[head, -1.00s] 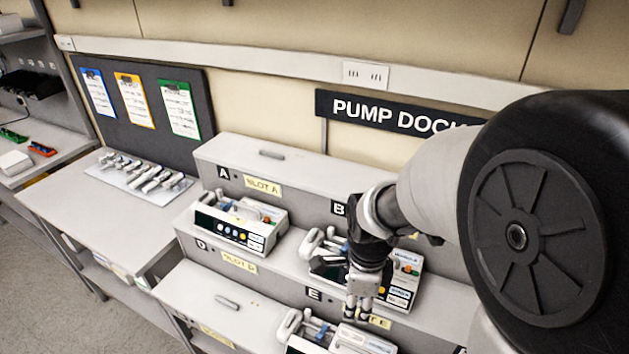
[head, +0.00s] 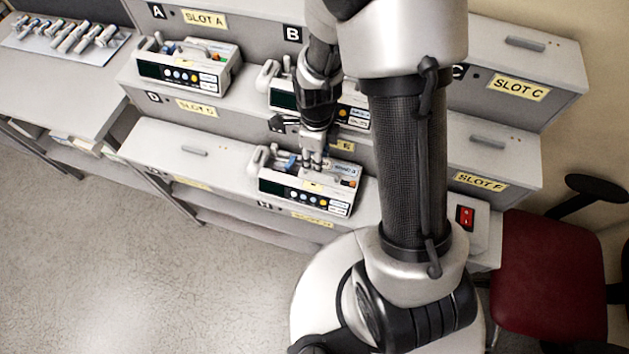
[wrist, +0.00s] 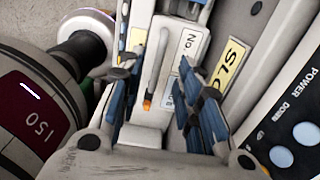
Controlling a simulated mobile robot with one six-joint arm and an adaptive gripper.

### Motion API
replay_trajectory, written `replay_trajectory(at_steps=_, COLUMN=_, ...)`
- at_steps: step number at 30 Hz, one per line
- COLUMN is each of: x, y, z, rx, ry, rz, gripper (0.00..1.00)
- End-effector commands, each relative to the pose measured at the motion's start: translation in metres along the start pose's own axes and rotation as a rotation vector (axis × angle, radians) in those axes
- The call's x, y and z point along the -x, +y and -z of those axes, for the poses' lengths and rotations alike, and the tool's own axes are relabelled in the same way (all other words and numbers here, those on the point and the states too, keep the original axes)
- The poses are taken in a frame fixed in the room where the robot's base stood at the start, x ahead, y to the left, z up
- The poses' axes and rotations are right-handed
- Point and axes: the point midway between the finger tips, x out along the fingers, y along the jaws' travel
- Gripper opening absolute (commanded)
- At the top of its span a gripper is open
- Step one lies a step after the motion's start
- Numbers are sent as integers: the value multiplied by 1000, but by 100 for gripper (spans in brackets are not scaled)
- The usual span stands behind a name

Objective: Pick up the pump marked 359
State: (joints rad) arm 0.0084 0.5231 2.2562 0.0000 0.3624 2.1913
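A white pump (head: 310,190) with a dark screen and coloured buttons sits on the lower tier, in front of the slot E label. My gripper (head: 313,163) points down over its top, close to it or touching; I cannot tell which. In the wrist view my gripper (wrist: 163,100) has its fingers apart, with a pale part and an orange-tipped lever (wrist: 155,75) between them. A second pump (head: 188,66) sits in slot A. A third (head: 283,97) sits below the B marker, partly hidden by my arm. No number 359 is readable on any pump.
The slot C shelf (head: 510,52) and slot F shelf (head: 490,145) look empty. A red switch (head: 466,217) is right of the dock. A red chair (head: 550,270) stands at right. A tray of pale items (head: 68,35) lies at upper left. Floor is clear at lower left.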

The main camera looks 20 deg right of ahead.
Motion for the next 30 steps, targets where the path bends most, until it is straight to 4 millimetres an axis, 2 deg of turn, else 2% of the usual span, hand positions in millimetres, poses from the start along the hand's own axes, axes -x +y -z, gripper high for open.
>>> replay_trajectory(at_steps=5, x=-12, y=1, z=-1, rx=0, ry=1, rz=-1, gripper=32)
replay_trajectory(at_steps=13, x=-51, y=1, z=-2, rx=0, ry=1, rz=-2, gripper=32)
replay_trajectory(at_steps=20, x=-53, y=0, z=-3, rx=0, ry=0, rz=0, gripper=32)
replay_trajectory(at_steps=30, x=-52, y=1, z=-3, rx=0, ry=0, rz=0, gripper=11)
